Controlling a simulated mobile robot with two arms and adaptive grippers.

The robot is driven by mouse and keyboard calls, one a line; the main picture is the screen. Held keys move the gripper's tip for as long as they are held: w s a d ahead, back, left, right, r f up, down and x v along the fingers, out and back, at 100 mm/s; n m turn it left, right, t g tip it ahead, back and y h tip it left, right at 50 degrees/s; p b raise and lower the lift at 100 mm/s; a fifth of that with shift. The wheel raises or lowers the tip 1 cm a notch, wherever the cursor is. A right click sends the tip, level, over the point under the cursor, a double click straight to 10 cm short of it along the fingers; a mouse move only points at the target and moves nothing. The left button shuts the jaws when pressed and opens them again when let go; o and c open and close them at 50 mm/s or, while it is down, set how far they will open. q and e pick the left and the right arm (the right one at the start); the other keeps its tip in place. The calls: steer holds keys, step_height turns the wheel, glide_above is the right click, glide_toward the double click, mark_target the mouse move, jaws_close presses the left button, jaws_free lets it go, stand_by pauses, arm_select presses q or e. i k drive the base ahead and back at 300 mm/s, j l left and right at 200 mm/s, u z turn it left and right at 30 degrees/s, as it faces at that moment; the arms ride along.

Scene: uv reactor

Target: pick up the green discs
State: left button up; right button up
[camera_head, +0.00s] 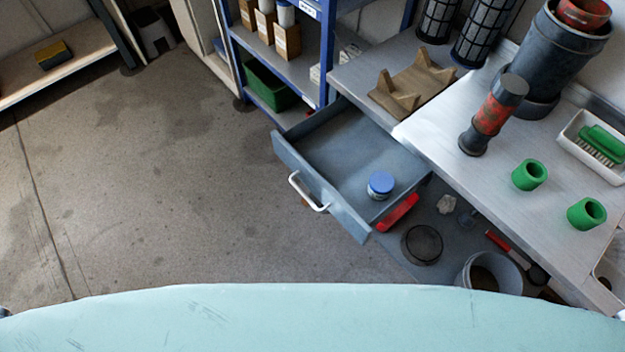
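Two short green hollow cylinders stand on the grey metal bench at the right. One green piece (529,175) is nearer the middle of the bench, and the other green piece (586,213) is to its right and closer to the viewer. Each has a round hole in its top. They are apart from each other, and nothing touches them. I see no flat green discs elsewhere. Neither of my grippers shows in the head view.
An open drawer (353,150) holding a blue-lidded jar (380,185) juts out from the bench (470,200). A red-black cylinder (492,115) stands behind the green pieces, and a white tray (572,150) with a green brush is at right. The floor (150,200) at left is clear.

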mark_target(586, 214)
steer(key=l+z, duration=0.1)
steer(key=z, duration=1.85)
